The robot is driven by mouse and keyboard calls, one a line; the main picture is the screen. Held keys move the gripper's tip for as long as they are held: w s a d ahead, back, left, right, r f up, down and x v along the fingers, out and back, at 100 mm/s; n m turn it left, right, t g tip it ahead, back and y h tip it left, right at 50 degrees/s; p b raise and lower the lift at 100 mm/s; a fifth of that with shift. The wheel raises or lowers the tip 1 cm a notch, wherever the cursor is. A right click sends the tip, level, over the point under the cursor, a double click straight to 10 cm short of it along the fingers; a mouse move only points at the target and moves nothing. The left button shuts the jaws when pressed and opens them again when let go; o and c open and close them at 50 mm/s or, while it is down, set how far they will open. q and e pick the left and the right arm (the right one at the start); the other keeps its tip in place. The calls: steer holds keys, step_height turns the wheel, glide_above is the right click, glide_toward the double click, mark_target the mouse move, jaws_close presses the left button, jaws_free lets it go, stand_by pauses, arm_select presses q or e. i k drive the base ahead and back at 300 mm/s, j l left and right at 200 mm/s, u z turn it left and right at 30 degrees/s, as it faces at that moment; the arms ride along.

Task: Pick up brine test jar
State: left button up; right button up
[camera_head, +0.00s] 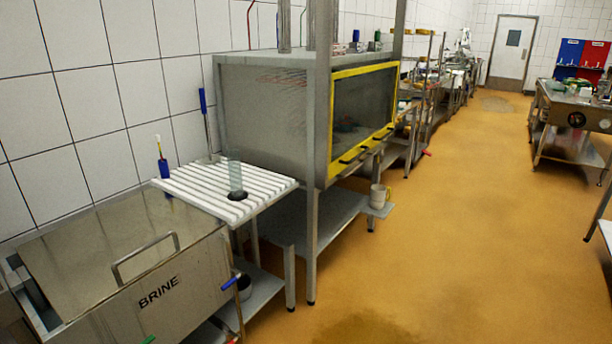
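A tall clear cylinder with a black round base (236,181), which looks like the brine test jar, stands upright on a white slatted rack (185,190). The rack is beside a steel tank (165,307) marked "BRINE". Neither of my grippers is in view, and nothing touches the cylinder.
A blue holder with a thin yellow stick (163,168) and a blue-handled tool (205,120) are at the rack's wall side. A yellow-framed steel cabinet (265,115) rises behind the rack. A pale mug (377,195) sits on a small shelf. The orange floor (450,240) is clear.

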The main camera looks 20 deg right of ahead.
mark_target(237, 194)
steer(key=z, duration=0.25)
steer(key=i+z, duration=0.45)
steer(key=i, duration=0.45)
